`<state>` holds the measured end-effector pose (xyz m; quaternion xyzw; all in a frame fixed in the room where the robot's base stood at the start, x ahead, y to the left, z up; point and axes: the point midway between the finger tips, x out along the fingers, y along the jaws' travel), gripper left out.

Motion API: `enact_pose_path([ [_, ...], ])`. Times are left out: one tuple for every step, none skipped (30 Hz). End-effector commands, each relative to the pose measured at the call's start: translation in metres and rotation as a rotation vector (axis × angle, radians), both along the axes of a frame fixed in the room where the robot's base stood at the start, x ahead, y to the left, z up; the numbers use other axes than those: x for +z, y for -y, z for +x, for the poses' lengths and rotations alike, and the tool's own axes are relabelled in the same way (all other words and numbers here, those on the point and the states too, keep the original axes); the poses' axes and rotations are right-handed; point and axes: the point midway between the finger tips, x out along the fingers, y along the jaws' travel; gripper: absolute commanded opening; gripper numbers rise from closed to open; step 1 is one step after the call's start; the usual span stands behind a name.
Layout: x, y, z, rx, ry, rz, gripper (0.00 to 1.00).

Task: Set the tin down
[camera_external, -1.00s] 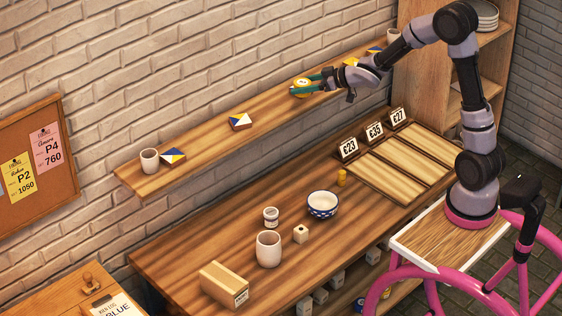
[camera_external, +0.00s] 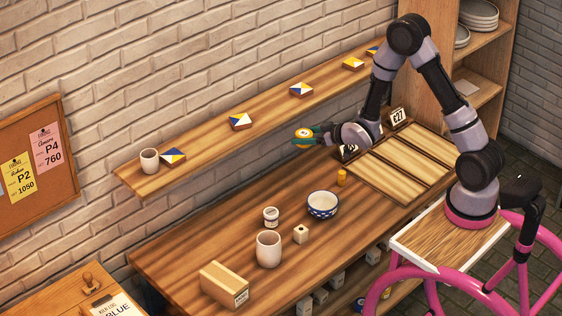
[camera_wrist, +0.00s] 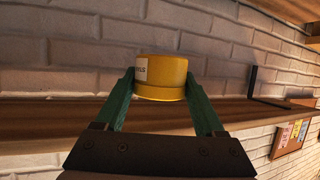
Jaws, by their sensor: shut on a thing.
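The tin (camera_external: 304,134) is small, round and yellow with a pale label. My gripper (camera_external: 312,136) is shut on it and holds it in the air, below the wall shelf's level and above the wooden table (camera_external: 190,250). In the wrist view the yellow tin (camera_wrist: 165,78) sits between my two green fingers, with part of its label showing at its left side.
The wall shelf (camera_external: 215,140) bears a cup (camera_external: 149,160) and several blue, yellow and white tiles. The table holds a patterned bowl (camera_external: 323,204), a jar (camera_external: 271,217), a large cup (camera_external: 268,249), a small block (camera_external: 300,234), a yellow cylinder (camera_external: 341,177) and a box (camera_external: 223,284).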

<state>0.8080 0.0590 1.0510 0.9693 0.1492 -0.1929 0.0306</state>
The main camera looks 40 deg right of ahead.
Motion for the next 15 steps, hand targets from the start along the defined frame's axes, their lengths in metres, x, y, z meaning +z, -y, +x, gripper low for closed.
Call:
enact_pose_path([
  [-0.009, 0.030, 0.004, -0.058, -0.004, -0.002, 0.00],
  [-0.014, 0.045, 0.005, -0.089, -0.004, -0.001, 0.00],
  [-0.019, 0.064, 0.006, -0.126, -0.003, -0.002, 0.00],
  [-0.022, 0.077, 0.006, -0.154, -0.003, -0.001, 0.00],
  [-0.025, 0.090, 0.006, -0.178, -0.003, -0.001, 0.00],
  [-0.029, 0.104, 0.006, -0.206, -0.003, -0.001, 0.00],
  [-0.031, 0.114, 0.005, -0.226, -0.003, -0.001, 0.00],
  [-0.033, 0.123, 0.005, -0.244, -0.003, 0.000, 0.00],
  [-0.035, 0.132, 0.004, -0.262, -0.002, 0.000, 0.00],
  [-0.037, 0.138, 0.003, -0.273, -0.001, 0.000, 0.00],
  [-0.038, 0.143, 0.003, -0.283, -0.001, 0.001, 0.00],
  [-0.039, 0.148, 0.002, -0.294, -0.001, 0.000, 0.00],
  [-0.040, 0.151, 0.002, -0.299, -0.001, 0.001, 0.00],
  [-0.040, 0.153, 0.002, -0.304, -0.001, 0.002, 0.00],
  [-0.041, 0.154, 0.002, -0.306, 0.000, 0.002, 0.00],
])
